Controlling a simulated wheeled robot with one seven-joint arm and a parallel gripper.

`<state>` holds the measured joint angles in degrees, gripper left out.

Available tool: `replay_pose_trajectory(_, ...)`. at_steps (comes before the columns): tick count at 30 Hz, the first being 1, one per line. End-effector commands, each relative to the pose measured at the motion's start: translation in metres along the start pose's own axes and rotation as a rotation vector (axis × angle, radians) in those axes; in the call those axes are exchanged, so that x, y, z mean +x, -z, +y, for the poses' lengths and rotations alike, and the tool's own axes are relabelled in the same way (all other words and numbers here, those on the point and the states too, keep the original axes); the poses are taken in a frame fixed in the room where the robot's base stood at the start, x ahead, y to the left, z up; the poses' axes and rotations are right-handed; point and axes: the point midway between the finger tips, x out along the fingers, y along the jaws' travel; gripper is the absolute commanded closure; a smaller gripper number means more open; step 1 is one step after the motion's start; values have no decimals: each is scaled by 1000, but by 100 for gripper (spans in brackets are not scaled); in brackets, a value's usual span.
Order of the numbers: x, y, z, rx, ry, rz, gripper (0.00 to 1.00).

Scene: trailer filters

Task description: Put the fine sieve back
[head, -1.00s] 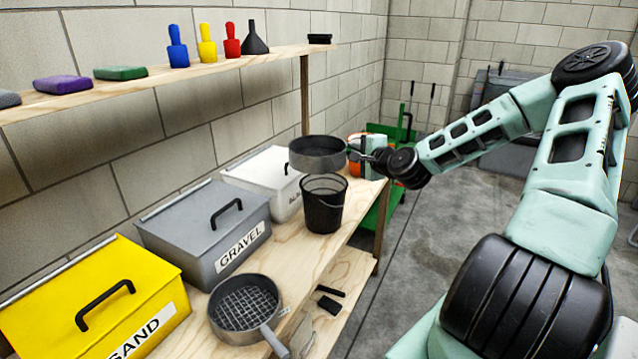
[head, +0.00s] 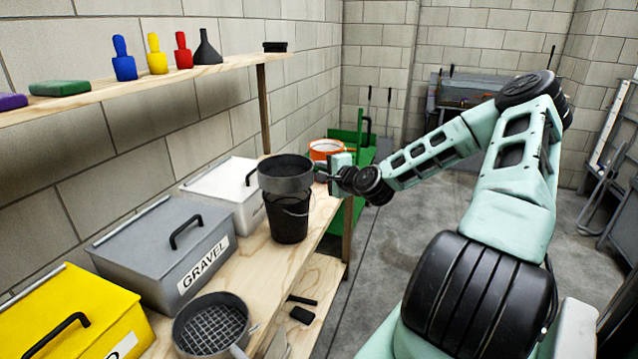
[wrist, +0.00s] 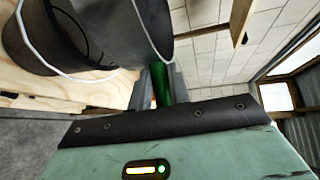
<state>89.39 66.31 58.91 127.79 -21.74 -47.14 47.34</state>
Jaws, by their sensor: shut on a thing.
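A round dark grey sieve (head: 286,176) is held by my gripper (head: 322,176) at its right side. The sieve looks level and is in line with the top of the black bucket (head: 288,222), hiding its opening. I cannot tell whether the sieve touches the rim. The mesh inside the sieve is too dark to make out. In the wrist view, a dark round vessel with a pale wire handle (wrist: 70,72) fills the upper left, and my gripper's fingers (wrist: 160,85) show in the middle. A second sieve with a coarse mesh (head: 210,328) lies on the bench in front.
Yellow (head: 70,310), grey GRAVEL (head: 165,250) and white (head: 225,190) bins line the bench's wall side. An orange-rimmed bucket (head: 325,148) stands behind my gripper. A shelf (head: 150,82) with colored tools and a black funnel (head: 207,50) hangs above. The floor to the right is open.

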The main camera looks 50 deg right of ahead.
Motion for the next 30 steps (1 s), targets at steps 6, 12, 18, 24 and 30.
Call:
replay_pose_trajectory(6, 5, 2, 28, 3, -2, 1, 100)
replay_pose_trajectory(12, 7, 2, 36, 0, 0, 0, 100)
replay_pose_trajectory(18, 7, 3, 37, 0, 0, 0, 100)
replay_pose_trajectory(24, 7, 3, 39, 0, -2, 0, 60)
replay_pose_trajectory(30, 7, 3, 39, 0, -2, 0, 60)
